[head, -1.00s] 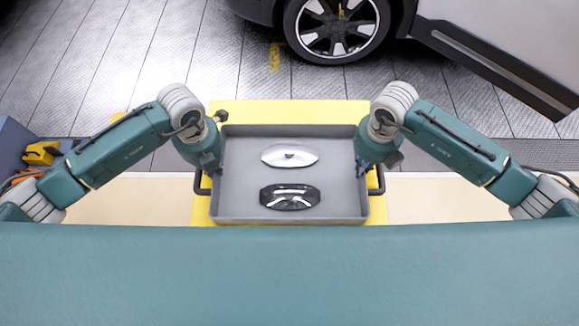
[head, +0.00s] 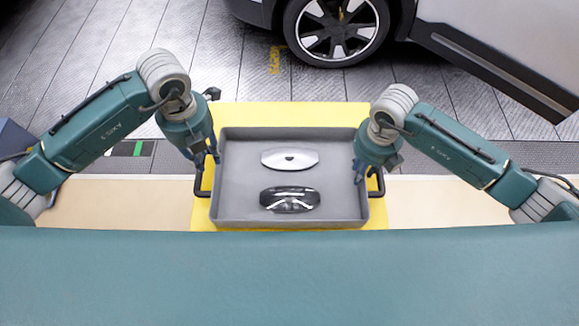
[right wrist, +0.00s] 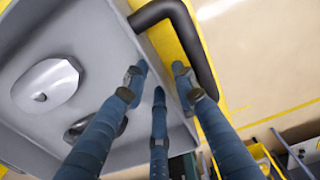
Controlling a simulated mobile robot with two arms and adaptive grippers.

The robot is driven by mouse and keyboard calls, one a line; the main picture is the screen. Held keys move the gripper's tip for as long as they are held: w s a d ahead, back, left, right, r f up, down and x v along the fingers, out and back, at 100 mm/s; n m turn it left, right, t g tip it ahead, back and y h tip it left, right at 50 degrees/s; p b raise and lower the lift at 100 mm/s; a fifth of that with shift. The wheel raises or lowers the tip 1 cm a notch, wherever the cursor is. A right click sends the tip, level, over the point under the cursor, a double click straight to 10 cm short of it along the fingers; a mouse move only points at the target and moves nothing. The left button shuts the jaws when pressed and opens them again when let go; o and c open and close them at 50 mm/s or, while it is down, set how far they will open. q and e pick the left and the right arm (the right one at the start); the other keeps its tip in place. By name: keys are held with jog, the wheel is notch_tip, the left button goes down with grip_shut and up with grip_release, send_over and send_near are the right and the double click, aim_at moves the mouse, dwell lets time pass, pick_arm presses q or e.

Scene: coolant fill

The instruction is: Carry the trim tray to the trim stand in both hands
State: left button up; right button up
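The trim tray (head: 235,213) is a shallow grey tray with a black handle on each short side. It rests level on a yellow surface (head: 290,113). A silver trim piece (head: 290,159) and a glossy black one (head: 290,200) lie in it. My left gripper (head: 206,160) is at the tray's left wall, fingers apart and pointing down near the left handle (head: 200,181). My right gripper (head: 362,170) is at the right wall; in the right wrist view its fingers (right wrist: 158,85) are spread over the wall beside the right handle (right wrist: 190,35). I cannot tell whether they touch.
A pale bench top (head: 110,203) extends left and right of the yellow surface and is clear. A car with its front wheel (head: 336,30) and an open door (head: 500,60) stands beyond. A yellow bin (right wrist: 262,158) shows low in the right wrist view.

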jog(key=shift+r, duration=0.25)
pick_arm(q)
notch_tip(320, 180, up, 3)
jog(key=shift+r, duration=0.1)
pick_arm(e)
notch_tip(320, 180, up, 12)
jog(key=shift+f, duration=0.25)
jog(key=shift+f, duration=0.1)
dwell(0.3)
